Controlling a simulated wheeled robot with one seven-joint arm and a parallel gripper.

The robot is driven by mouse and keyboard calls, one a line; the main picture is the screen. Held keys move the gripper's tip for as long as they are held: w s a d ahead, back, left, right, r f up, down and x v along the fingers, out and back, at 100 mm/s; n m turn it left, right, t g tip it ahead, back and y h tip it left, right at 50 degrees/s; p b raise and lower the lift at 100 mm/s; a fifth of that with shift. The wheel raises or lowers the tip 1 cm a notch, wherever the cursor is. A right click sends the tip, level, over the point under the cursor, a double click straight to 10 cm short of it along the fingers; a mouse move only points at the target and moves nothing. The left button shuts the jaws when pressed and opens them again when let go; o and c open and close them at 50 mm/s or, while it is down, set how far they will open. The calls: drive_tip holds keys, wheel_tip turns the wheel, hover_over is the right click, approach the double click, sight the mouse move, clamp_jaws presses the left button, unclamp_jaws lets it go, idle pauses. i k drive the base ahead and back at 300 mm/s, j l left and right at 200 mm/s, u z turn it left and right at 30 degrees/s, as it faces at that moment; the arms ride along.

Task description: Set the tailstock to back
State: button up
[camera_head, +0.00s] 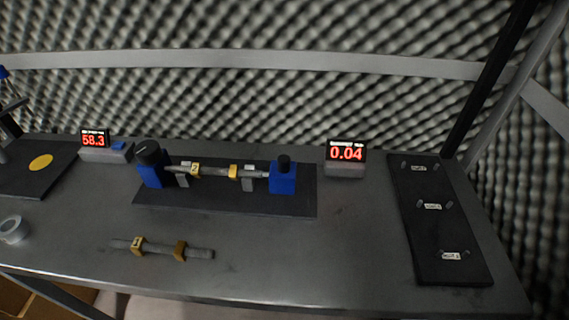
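A dark bench fixture (225,205) stands in the middle of the table. At its right end is a blue block with a black knob on top, which looks like the tailstock (284,180). At its left end is another blue block (153,175) with a larger black round part on top. A grey shaft with gold collars (214,171), one marked 2, lies between the two blocks over grey supports. The shaft's right end reaches the tailstock; I cannot tell whether they touch. My gripper is not in view.
A second shaft with gold collars (162,250) lies on the table in front. Displays read 58.3 (94,140) and 0.04 (346,153). A dark labelled board (440,235) is at right. A grey ring (13,230) and a yellow-spotted pad (62,165) are at left. The front right is clear.

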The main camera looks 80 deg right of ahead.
sight(282, 175)
drive_tip(key=l+z, duration=0.1)
drive_tip(key=z, duration=1)
